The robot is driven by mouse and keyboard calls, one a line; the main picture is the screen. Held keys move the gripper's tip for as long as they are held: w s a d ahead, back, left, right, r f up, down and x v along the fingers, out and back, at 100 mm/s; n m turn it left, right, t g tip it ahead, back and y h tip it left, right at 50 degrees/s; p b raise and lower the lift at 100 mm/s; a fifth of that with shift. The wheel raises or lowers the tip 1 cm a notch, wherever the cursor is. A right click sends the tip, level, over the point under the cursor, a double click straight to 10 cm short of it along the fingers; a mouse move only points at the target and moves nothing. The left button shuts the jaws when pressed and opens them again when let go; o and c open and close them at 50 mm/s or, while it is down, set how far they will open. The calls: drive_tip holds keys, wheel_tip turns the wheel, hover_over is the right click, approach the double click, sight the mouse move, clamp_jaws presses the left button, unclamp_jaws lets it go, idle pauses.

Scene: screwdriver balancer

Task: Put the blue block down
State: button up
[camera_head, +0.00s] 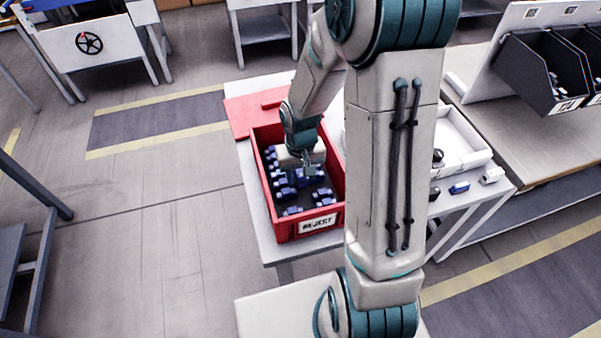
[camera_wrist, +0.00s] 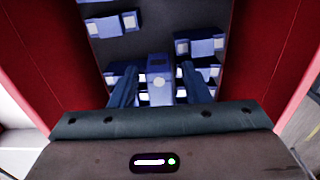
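My gripper (camera_head: 308,172) is down inside the red bin labelled REJECT (camera_head: 320,224). In the wrist view its two dark blue fingers (camera_wrist: 159,70) stand apart. A blue block (camera_wrist: 160,92) with a pale round spot stands between them, with a narrow gap visible on each side. The block's lower end is hidden behind the gripper's body. Several other blue blocks with white ends lie on the bin's dark floor, such as one at the upper left (camera_wrist: 112,24) and one at the right (camera_wrist: 200,45).
The bin's red walls (camera_wrist: 262,60) rise close on both sides of my gripper. The bin stands on a light table (camera_head: 258,208) by a red flat piece (camera_head: 245,115). To the right, a white tray (camera_head: 462,145) and small parts (camera_head: 459,188) sit on another surface.

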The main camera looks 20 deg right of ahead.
sight(301, 173)
drive_tip(key=shift+r, duration=0.55)
wheel_tip(301, 173, up, 12)
drive_tip(key=s+r+t, duration=0.1)
drive_tip(key=s+r, duration=0.2)
drive_tip(key=s, duration=0.3)
drive_tip(key=s+r+t, duration=0.2)
drive_tip(key=s+r, duration=0.2)
drive_tip(key=s, duration=0.3)
drive_tip(key=shift+s+r+p, duration=0.25)
drive_tip(key=shift+s+p, duration=0.05)
